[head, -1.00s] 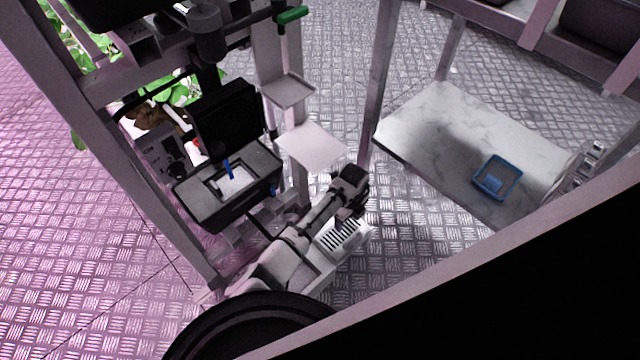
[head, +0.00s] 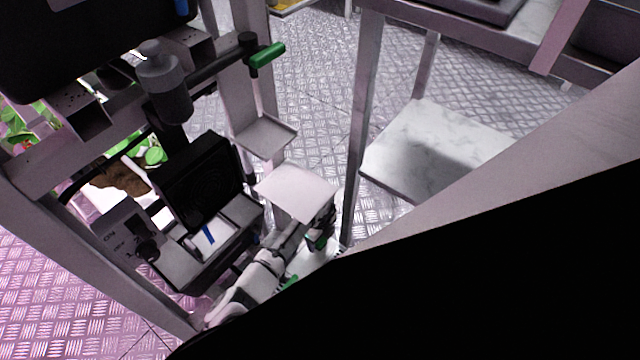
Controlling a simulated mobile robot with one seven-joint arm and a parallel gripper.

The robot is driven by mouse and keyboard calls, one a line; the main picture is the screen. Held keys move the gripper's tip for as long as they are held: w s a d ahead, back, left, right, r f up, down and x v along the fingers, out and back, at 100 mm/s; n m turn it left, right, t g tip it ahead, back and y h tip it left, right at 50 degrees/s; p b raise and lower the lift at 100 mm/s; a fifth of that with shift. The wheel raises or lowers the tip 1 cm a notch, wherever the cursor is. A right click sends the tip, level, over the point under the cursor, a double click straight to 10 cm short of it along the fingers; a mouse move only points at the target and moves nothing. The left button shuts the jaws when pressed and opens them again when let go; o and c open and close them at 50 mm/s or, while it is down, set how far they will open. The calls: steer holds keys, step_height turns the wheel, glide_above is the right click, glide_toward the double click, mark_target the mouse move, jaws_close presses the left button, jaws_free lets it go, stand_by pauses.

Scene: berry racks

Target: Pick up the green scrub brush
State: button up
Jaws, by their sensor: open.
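My gripper (head: 322,226) is the dark end of my arm, low in the middle of the head view, just below the right corner of a pale flat plate. It is open; its fingers are small and dark here. A small green patch (head: 319,243) shows right at the gripper, and another green bit (head: 291,283) shows just below my arm. Both are too small and partly covered to tell whether either is the scrub brush.
The pale plate (head: 296,192) and a small grey tray (head: 265,137) stick out from the rack post. An open black case (head: 205,240) with a blue item lies left of my arm. A marble-topped shelf (head: 420,130) stands at right. A large black shape hides the lower right.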

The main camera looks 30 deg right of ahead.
steer(key=shift+f, duration=0.95)
steer(key=shift+c, duration=0.2)
steer(key=c, duration=1)
steer(key=shift+r, duration=0.15)
step_height(320, 180, up, 8)
steer(key=p, duration=0.7)
steer(key=shift+p, duration=0.4)
steer(key=s+a+p, duration=0.4)
steer(key=p, duration=0.3)
steer(key=s+a+p, duration=0.3)
steer(key=s+p, duration=0.2)
steer(key=p, duration=0.2)
steer(key=s+a+f+p, duration=0.1)
steer(key=s+a+p, duration=0.3)
steer(key=p, duration=0.3)
steer(key=shift+s+a+f, duration=0.1)
steer(key=shift+s+a, duration=0.2)
steer(key=shift+a, duration=0.05)
